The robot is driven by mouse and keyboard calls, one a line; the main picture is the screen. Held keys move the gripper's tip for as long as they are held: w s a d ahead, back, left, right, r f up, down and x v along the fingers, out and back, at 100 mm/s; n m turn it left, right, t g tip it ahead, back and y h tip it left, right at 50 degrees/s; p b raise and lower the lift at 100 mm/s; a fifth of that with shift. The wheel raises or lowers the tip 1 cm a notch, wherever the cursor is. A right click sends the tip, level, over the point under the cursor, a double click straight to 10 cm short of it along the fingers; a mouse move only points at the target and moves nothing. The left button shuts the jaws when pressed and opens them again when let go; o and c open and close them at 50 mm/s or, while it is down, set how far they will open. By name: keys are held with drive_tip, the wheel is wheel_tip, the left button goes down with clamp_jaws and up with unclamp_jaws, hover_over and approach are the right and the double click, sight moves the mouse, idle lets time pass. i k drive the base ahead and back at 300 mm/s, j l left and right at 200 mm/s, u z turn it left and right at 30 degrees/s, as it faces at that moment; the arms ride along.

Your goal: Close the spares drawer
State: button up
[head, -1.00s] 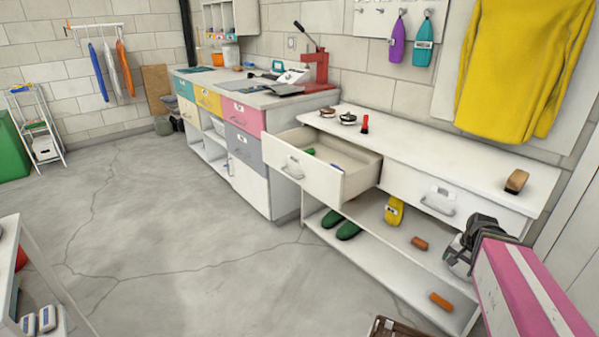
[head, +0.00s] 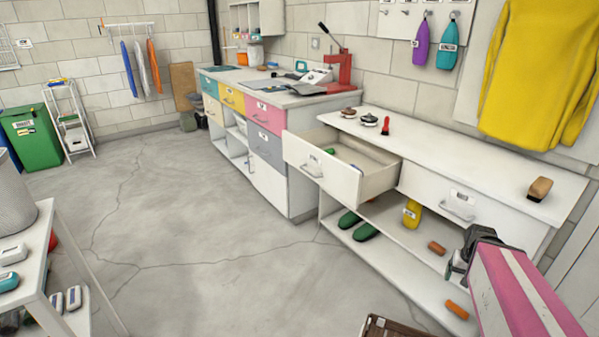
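A white drawer (head: 322,170) stands pulled out from the left part of the low white bench in the head view. Small green and blue items lie inside it. Its label is too small to read, so I cannot tell whether it is the spares drawer. A second white drawer (head: 450,196) to its right is shut. My gripper (head: 455,262) is at the lower right, in front of the bench and apart from the open drawer. Its fingers are small and partly hidden by my pink arm, so their opening cannot be made out.
Green shoes (head: 357,226), a yellow bottle (head: 411,213) and orange blocks sit on the shelves below. A white table (head: 45,255) stands at the left, a brown crate (head: 392,328) at the bottom. The floor between is clear.

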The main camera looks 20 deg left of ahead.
sight(381, 167)
drive_tip(key=j+u, duration=0.2)
drive_tip(key=u, duration=0.2)
drive_tip(key=i+j+u, duration=0.1)
drive_tip(key=u, duration=0.3)
drive_tip(key=i+j+u, duration=0.1)
drive_tip(key=u, duration=0.3)
drive_tip(key=i, duration=0.1)
